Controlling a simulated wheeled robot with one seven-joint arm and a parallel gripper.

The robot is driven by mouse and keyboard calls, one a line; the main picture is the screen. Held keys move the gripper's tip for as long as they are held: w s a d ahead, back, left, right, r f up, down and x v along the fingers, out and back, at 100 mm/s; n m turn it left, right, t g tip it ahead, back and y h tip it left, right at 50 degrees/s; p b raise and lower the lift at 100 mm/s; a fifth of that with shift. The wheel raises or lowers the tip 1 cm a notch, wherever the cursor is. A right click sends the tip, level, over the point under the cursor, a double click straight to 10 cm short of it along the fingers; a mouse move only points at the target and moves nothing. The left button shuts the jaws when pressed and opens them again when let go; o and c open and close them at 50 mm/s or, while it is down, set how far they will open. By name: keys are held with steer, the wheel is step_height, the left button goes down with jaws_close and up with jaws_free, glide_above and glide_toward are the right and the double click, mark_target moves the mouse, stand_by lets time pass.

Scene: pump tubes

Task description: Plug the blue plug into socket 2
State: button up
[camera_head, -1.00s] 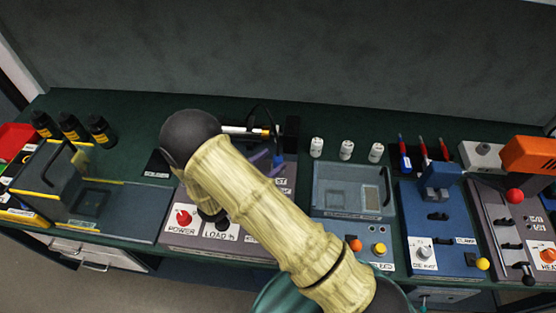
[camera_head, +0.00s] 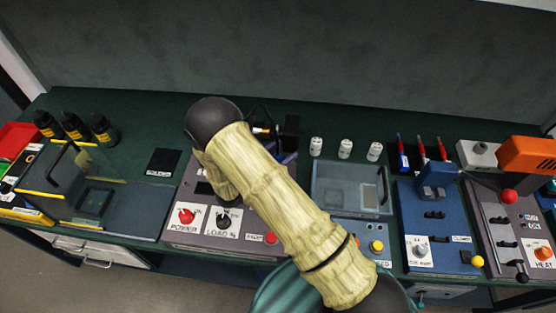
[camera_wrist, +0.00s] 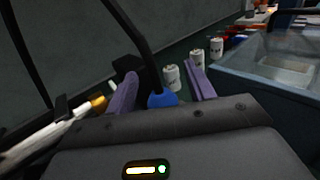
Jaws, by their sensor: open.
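The blue plug (camera_wrist: 162,99) shows in the wrist view, with a thick black cable rising from it. My gripper (camera_wrist: 164,76) is open, with one purple finger on each side of the plug. Gaps show between the plug and both fingers, with the right gap wider. In the head view my arm hides most of the gripper and the plug. No socket labelled 2 can be made out in either view.
A grey panel (camera_head: 196,238) with power and load knobs lies under my arm. A blue-grey basin (camera_head: 320,196) stands to its right, with white canisters (camera_head: 345,149) behind. A white rod (camera_wrist: 50,132) with an orange end lies left of my gripper.

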steer(key=c, duration=1.1)
steer(key=shift+o, duration=0.2)
steer(key=shift+r, duration=0.1)
step_height(320, 180, up, 10)
steer(key=b, duration=0.1)
